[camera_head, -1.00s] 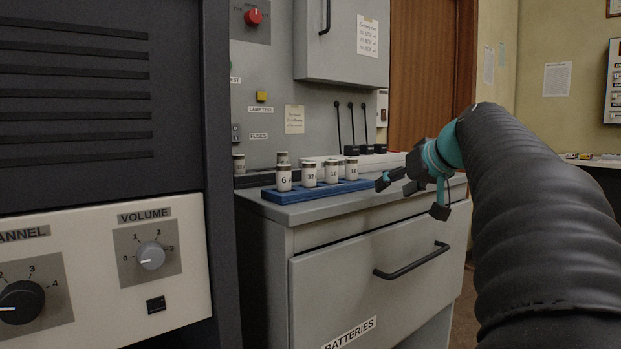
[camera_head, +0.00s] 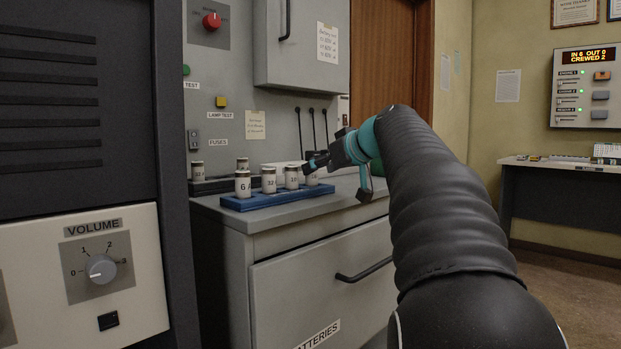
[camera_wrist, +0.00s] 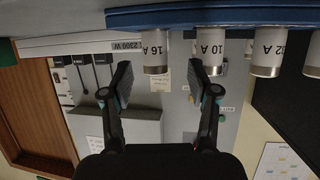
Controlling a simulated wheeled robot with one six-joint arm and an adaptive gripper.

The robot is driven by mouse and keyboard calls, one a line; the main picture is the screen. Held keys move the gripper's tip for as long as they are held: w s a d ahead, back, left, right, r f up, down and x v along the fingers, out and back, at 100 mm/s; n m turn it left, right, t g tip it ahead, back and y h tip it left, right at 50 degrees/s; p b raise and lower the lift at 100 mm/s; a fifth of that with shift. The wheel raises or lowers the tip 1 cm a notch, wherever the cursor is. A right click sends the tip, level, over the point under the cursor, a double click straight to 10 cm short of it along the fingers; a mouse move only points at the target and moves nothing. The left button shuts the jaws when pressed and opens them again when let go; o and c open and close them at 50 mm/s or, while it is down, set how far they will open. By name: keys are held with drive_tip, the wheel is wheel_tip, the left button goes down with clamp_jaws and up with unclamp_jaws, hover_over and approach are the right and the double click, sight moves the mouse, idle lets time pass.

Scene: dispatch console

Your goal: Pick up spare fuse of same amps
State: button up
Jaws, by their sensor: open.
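A blue rack (camera_head: 282,199) on the cabinet top holds white spare fuses with metal caps. The 6 A fuse (camera_head: 243,186) is leftmost, then the 32 A fuse (camera_head: 268,181), the 10 A fuse (camera_head: 291,178) and the 16 A fuse (camera_head: 311,178), partly hidden by my gripper (camera_head: 313,163). The wrist view is upside down. There my gripper (camera_wrist: 163,84) is open and empty, with the 16 A fuse (camera_wrist: 155,50) between the finger lines and the 10 A fuse (camera_wrist: 211,48) by the right finger. Whether the fingers touch any fuse is unclear.
Behind the rack, a dark holder (camera_head: 210,187) on the panel carries other fuses, their ratings unreadable. A FUSES label (camera_head: 218,142) and a paper note (camera_head: 256,125) are on the panel. A drawer handle (camera_head: 364,271) juts from the cabinet. A dark console stands close on the left.

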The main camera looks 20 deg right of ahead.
sight(312, 177)
drive_tip(key=shift+d+x, duration=0.15)
drive_tip(key=shift+x, duration=1.15)
drive_tip(key=shift+d+x, duration=0.15)
drive_tip(key=shift+x, duration=1.15)
clamp_jaws()
